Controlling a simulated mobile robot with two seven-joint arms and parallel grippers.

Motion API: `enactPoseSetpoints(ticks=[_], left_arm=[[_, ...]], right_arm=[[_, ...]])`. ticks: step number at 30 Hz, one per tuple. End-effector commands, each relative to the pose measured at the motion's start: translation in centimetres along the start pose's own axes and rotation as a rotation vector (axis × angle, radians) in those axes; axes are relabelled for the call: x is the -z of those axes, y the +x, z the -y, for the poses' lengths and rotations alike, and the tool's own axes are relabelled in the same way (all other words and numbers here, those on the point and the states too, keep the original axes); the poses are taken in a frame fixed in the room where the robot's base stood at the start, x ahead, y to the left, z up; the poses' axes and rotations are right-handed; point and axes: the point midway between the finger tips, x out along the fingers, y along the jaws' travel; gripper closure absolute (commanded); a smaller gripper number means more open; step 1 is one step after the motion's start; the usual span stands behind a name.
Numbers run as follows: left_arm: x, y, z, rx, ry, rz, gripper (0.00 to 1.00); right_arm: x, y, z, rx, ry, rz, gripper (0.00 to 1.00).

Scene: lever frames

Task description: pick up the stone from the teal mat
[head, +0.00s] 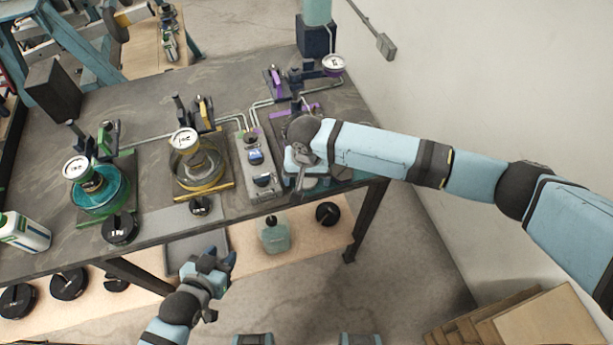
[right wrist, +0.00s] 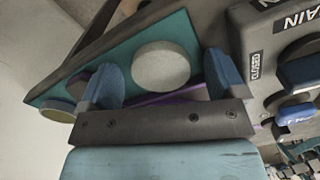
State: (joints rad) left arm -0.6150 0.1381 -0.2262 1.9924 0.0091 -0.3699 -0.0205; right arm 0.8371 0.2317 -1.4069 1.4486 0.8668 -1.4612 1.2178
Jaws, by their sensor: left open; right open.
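In the right wrist view, a round, pale grey stone (right wrist: 160,66) lies on the teal mat (right wrist: 190,30). My right gripper (right wrist: 163,84) is open and empty, with its blue fingers on either side of the stone in the picture. The stone is apart from both fingers, and I cannot tell how high they are above the mat. In the head view my right gripper (head: 305,180) is over the right end of the bench and hides the stone. My left gripper (head: 220,266) is open and empty in front of the bench.
A tan round disc (right wrist: 58,110) lies near the mat's corner. A purple strip (right wrist: 165,98) runs beside the mat. A grey valve panel (head: 258,165) stands left of my right gripper. A yellow-rimmed glass vessel (head: 197,168) and a teal vessel (head: 100,192) stand further left.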

Motion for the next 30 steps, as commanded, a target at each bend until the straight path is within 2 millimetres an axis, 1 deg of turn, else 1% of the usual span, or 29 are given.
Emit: enactPoseSetpoints(ticks=[5,6,8,9,11,12,13,23,26,30], left_arm=[[-0.1,0.0,-0.1,0.000,-0.002,0.002,0.57],[-0.1,0.0,-0.1,0.000,-0.002,0.003,0.57],[-0.2,0.0,-0.1,-0.001,-0.002,0.004,0.57],[-0.2,0.0,-0.1,-0.001,-0.003,0.005,0.57],[-0.3,0.0,-0.1,-0.001,-0.003,0.006,0.57],[-0.3,0.0,-0.1,-0.001,-0.003,0.007,0.57],[-0.3,0.0,-0.2,-0.002,-0.003,0.007,0.57],[-0.3,0.0,-0.3,-0.004,-0.003,0.008,0.57],[-0.4,0.0,-0.3,-0.004,-0.003,0.007,0.57],[-0.5,0.1,-0.3,-0.004,-0.003,0.007,0.57]], right_arm=[[0.0,0.0,0.0,0.000,0.000,0.000,0.11],[0.0,0.0,0.0,0.000,0.000,0.000,0.15],[0.0,0.0,0.0,0.000,0.000,0.000,0.29],[0.0,0.0,0.0,0.000,0.000,0.000,0.38],[0.0,0.0,0.0,0.000,0.000,0.000,0.52],[0.0,0.0,0.0,0.000,0.000,0.000,0.61],[0.0,0.0,0.0,0.000,0.000,0.000,0.66],[0.0,-0.3,0.0,0.001,0.000,-0.001,0.66],[0.0,-0.9,0.1,0.002,0.000,-0.001,0.66],[0.1,-2.8,0.0,0.002,0.000,-0.002,0.66]])
